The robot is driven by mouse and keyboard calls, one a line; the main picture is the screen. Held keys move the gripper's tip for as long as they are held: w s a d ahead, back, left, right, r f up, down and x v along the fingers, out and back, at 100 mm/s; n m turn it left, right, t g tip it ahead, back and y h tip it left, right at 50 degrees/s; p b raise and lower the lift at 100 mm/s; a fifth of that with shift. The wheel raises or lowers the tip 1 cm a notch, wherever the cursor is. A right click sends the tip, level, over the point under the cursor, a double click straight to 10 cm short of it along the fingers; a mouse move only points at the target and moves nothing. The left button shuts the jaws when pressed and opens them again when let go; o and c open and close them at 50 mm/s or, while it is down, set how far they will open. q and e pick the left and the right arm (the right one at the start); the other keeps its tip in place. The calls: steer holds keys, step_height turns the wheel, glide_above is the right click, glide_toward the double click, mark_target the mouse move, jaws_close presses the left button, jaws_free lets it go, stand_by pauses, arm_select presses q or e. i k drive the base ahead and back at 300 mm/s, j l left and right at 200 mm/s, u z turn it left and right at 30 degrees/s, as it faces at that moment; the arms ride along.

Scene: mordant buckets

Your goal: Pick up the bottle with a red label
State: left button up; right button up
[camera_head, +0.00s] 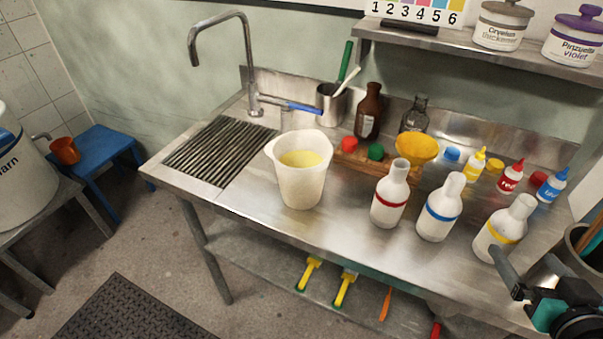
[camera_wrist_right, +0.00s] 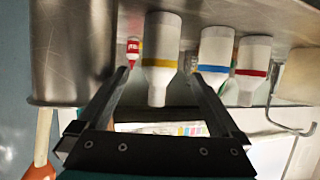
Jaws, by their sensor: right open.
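The white bottle with a red band (camera_head: 389,194) stands upright on the steel counter, left of the blue-banded bottle (camera_head: 439,208) and yellow-banded bottle (camera_head: 503,228). It also shows in the right wrist view (camera_wrist_right: 253,68), at the right of the three, inverted in that picture. My right gripper (camera_head: 525,265) is open and empty at the lower right, close to the yellow-banded bottle. In the right wrist view that bottle (camera_wrist_right: 160,60) appears between the open fingers (camera_wrist_right: 162,85), ahead of them. My left gripper is out of view.
A white pitcher (camera_head: 301,175) of yellow liquid stands left of the red-banded bottle. A yellow funnel (camera_head: 416,148) and small squeeze bottles, including a red one (camera_head: 510,178), are behind. A grey bucket (camera_head: 575,250) is beside my right gripper.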

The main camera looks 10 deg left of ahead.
mark_target(392, 193)
steer(key=i+j+z, duration=0.2)
steer(key=j, duration=0.35)
steer(key=j+z, duration=0.2)
steer(key=j, duration=0.35)
steer(key=i+j+z, duration=0.2)
steer(key=j, duration=0.4)
steer(key=k, duration=0.1)
